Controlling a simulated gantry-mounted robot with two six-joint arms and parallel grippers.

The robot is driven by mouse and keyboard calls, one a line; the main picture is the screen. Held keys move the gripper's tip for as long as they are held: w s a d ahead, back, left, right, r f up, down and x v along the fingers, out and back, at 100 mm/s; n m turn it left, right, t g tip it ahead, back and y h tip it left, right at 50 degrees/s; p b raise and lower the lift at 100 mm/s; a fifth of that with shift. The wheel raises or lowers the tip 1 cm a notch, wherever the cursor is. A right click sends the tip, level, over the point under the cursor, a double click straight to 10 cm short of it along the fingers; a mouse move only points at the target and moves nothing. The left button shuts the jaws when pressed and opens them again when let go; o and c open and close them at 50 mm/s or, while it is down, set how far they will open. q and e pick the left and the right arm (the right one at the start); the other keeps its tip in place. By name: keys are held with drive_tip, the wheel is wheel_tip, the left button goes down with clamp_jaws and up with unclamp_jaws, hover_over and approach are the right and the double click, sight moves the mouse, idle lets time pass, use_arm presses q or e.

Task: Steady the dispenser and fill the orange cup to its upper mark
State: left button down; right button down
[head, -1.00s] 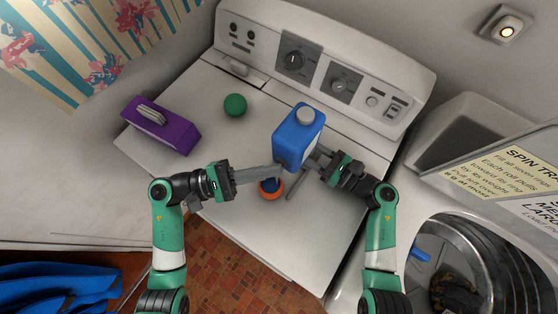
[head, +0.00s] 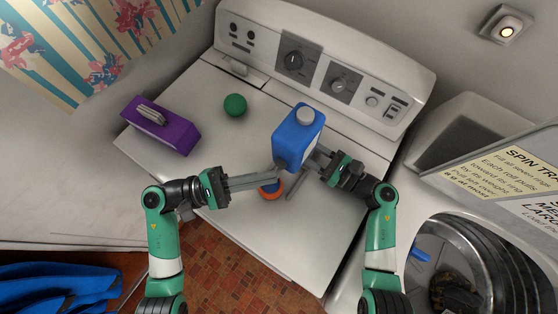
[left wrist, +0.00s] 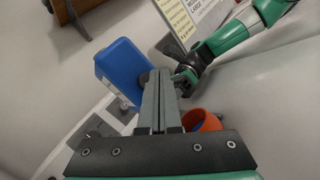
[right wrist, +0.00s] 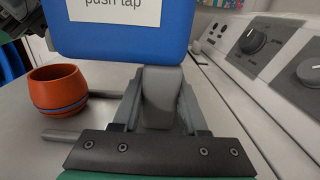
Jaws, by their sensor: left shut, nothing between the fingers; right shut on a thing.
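The blue dispenser (head: 298,138) with a pale cap stands on the white machine top; its label in the right wrist view reads "push tap" (right wrist: 113,10). My right gripper (head: 318,160) is shut on a grey part (right wrist: 158,97) below the blue body. The orange cup (head: 271,192) stands below the dispenser's near side. It has a blue band around its outside in the right wrist view (right wrist: 58,92); its fill level cannot be made out. My left gripper (head: 279,179) is shut and empty, its tips by the dispenser's lower front above the cup. The tap is hidden.
A purple box (head: 160,128) and a green ball (head: 235,105) are on the machine top at left. The control panel (head: 318,70) rises behind. An open drum (head: 470,260) is at lower right. The front left of the top is clear.

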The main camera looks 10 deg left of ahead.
use_arm(q)
drive_tip(key=shift+s+a, duration=0.4)
drive_tip(key=shift+s, duration=0.35)
drive_tip(key=shift+s+a, duration=0.35)
drive_tip(key=shift+s, duration=0.4)
drive_tip(key=shift+s+a, duration=0.4)
drive_tip(key=shift+s, duration=0.35)
use_arm(e)
drive_tip(key=shift+c, duration=1.8)
unclamp_jaws()
drive_tip(key=v, duration=1.2)
